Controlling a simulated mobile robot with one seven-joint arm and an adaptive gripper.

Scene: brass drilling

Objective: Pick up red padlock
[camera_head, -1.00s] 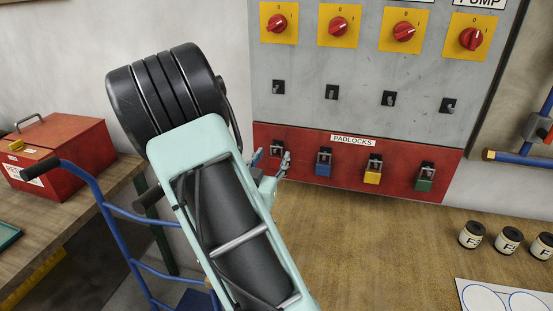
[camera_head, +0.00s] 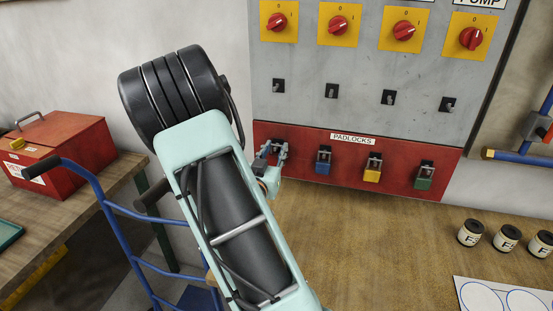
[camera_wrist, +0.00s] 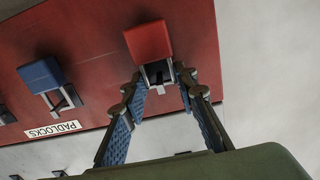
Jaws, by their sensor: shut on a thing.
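The red padlock (camera_wrist: 148,42) hangs on the red padlock board, its body and metal shackle visible in the wrist view. My gripper (camera_wrist: 163,82) has its two blue-padded fingers on either side of the padlock's shackle end, shut on it. In the head view my gripper (camera_head: 273,151) is at the left end of the board and hides the red padlock. The blue padlock (camera_head: 323,161) hangs to the right of it and also shows in the wrist view (camera_wrist: 41,75).
A yellow padlock (camera_head: 372,170) and a green padlock (camera_head: 424,177) hang farther right on the red board (camera_head: 345,181). Red switches and hooks are above. Several labelled jars (camera_head: 507,238) stand at right on the wooden bench (camera_head: 370,245). A red toolbox (camera_head: 65,150) is at left.

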